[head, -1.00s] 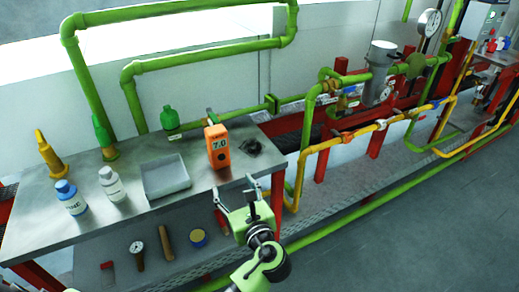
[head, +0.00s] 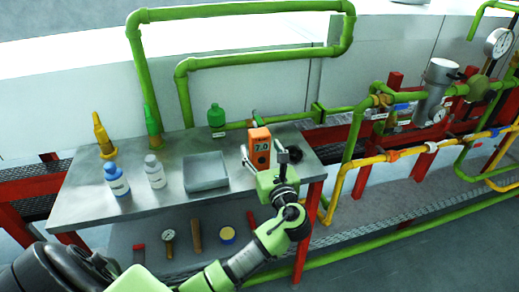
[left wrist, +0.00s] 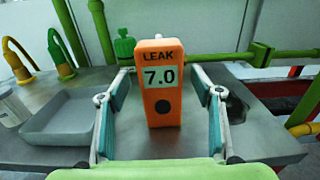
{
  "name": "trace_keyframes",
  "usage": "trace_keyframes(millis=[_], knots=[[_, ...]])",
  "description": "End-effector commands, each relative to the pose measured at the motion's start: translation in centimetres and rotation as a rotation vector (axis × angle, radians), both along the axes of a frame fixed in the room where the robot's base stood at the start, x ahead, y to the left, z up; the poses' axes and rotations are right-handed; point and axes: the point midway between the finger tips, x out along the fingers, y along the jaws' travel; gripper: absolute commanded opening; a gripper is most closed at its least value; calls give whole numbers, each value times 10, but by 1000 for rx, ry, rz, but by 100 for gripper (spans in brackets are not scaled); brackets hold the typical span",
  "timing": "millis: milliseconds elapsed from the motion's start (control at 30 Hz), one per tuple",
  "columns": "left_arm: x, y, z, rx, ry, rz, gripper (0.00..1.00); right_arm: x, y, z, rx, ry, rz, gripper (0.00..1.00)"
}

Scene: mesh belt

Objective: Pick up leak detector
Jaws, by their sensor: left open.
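The leak detector (head: 259,140) is an orange upright box with a display reading 7.0. It stands on the metal table near its right end. In the left wrist view the leak detector (left wrist: 161,84) shows the word LEAK and a dark round spot below the display. My left gripper (head: 264,160) is open in front of it. In the left wrist view the fingers of my left gripper (left wrist: 160,100) stand on either side of the detector, with gaps visible on both sides. My right gripper is in neither view.
A black item (head: 298,157) lies right of the detector. Tools lie on the lower shelf. Green pipes run behind.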

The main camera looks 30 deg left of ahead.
Motion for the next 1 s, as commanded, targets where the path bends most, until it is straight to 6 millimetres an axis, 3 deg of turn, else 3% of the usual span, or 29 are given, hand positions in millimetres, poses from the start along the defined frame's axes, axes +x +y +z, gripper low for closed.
trace_keyframes(millis=[200,467,667,767,1000], knots=[[18,21,0,0,0,1,60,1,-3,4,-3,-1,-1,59],[20,23,-1,-1,0,0,60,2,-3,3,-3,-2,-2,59],[20,22,-1,-1,0,0,9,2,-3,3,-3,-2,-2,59],[20,22,1,-1,-2,0,5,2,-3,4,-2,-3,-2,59],[20,22,3,-1,-3,0,5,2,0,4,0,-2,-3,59]])
